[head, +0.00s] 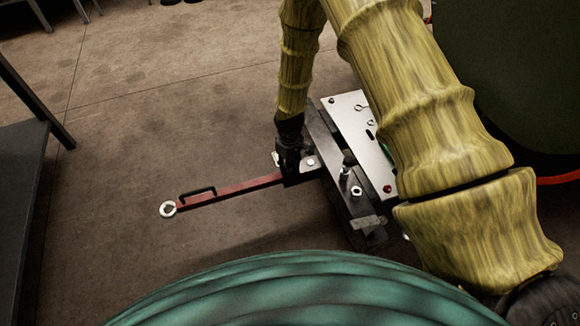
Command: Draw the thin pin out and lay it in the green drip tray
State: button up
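My gripper (289,158), dark and small in the head view, points down at the inner end of a red bar (235,188), where the bar meets a dark metal fixture (330,150). I cannot tell whether its fingers are open or shut, or whether they touch anything. Small wire-like pins (362,108) lie on a pale plate (345,103) right of the gripper. I cannot make out which piece is the thin pin. A small bit of green (385,149) shows at the plate's edge beside my arm. My arm hides the rest, so I cannot tell whether it is the drip tray.
The red bar has a black handle (198,191) and a pale ring (168,209) at its left end. A dark bench (25,165) stands at the left. A large dark green rounded body (510,75) fills the upper right. The floor between bench and bar is clear.

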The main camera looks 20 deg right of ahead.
grip_shut()
jog(key=shift+r+p, duration=2.45)
jog(key=shift+r, duration=0.45)
jog(key=shift+r+p, duration=1.45)
jog(key=shift+p, duration=0.05)
